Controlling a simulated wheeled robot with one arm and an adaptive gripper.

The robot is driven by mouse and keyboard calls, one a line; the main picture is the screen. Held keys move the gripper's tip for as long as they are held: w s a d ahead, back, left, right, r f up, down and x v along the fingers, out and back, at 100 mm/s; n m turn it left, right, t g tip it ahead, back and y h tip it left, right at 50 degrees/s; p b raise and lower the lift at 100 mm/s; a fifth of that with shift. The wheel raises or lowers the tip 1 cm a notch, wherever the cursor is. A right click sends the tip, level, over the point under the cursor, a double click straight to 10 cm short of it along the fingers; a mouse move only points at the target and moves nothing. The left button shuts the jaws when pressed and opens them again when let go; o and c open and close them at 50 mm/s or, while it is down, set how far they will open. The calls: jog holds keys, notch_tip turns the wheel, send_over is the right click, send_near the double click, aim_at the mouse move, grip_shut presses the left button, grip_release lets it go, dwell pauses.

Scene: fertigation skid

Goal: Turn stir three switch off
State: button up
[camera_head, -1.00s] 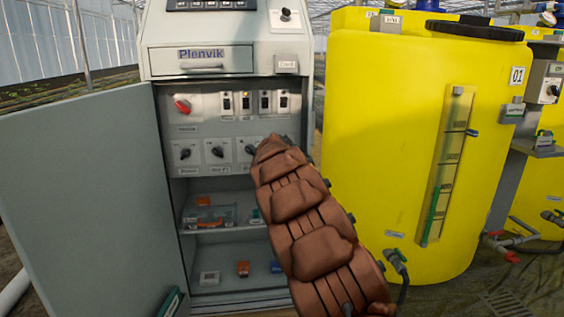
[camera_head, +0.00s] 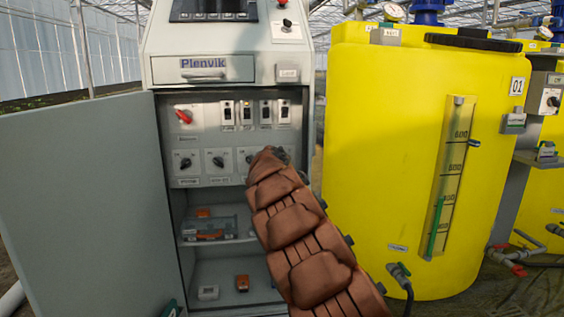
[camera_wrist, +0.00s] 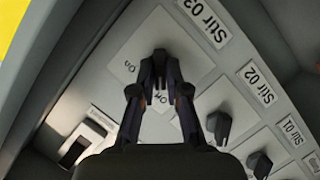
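The stir three switch is a dark rotary knob (camera_wrist: 160,60) on a pale plate in the wrist view, below the "Stir 03" label (camera_wrist: 205,22). "On" and "Off" marks show on its plate. My gripper (camera_wrist: 160,72) has its fingers on both sides of the knob, closed in against it. The knob's exact pointing direction is partly hidden by the fingers. In the head view my gripper (camera_head: 281,154) reaches the right end of the lower knob row, and my arm and gripper hide the stir three switch there.
The Stir 02 knob (camera_wrist: 218,124) and Stir 01 knob (camera_wrist: 259,164) sit close beside it. Rocker switches (camera_head: 246,112) and a red rotary switch (camera_head: 183,117) are above. The open cabinet door (camera_head: 80,200) stands left; a yellow tank (camera_head: 385,150) stands right.

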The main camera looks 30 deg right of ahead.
jog(key=o, duration=0.3)
jog(key=shift+v, duration=5.95)
jog(key=s+a+r+m+g+y+p, duration=0.1)
jog(key=s+r+m+g+p, duration=0.2)
jog(key=s+p, duration=0.55)
jog(key=s+a+r+m+g+p, duration=0.1)
jog(key=s+r+g+p, duration=0.1)
jog(key=s+r+p, duration=0.6)
jog(key=s+a+r+g+y+p, duration=0.1)
jog(key=s+a+g+y+p, duration=0.1)
jog(key=s+a+p, duration=0.5)
jog(key=s+a+r+n+g+y+p, duration=0.1)
jog(key=s+a+p, duration=0.7)
jog(key=s, duration=0.8)
jog(key=s+a+r+n+g+y+p, duration=0.1)
jog(key=s+a+r+g+y+p, duration=0.2)
jog(key=s+a+g+y+p, duration=0.2)
jog(key=shift+s+a+r+p, duration=0.1)
jog(key=shift+s+a+p, duration=0.5)
jog(key=shift+s, duration=0.55)
jog(key=shift+s+a+f+p, duration=0.1)
jog(key=shift+s+a+p, duration=0.25)
jog(key=shift+s+a, duration=0.55)
jog(key=shift+s+a+r+p, duration=0.1)
jog(key=shift+s+a+p, duration=0.35)
jog(key=shift+s, duration=0.9)
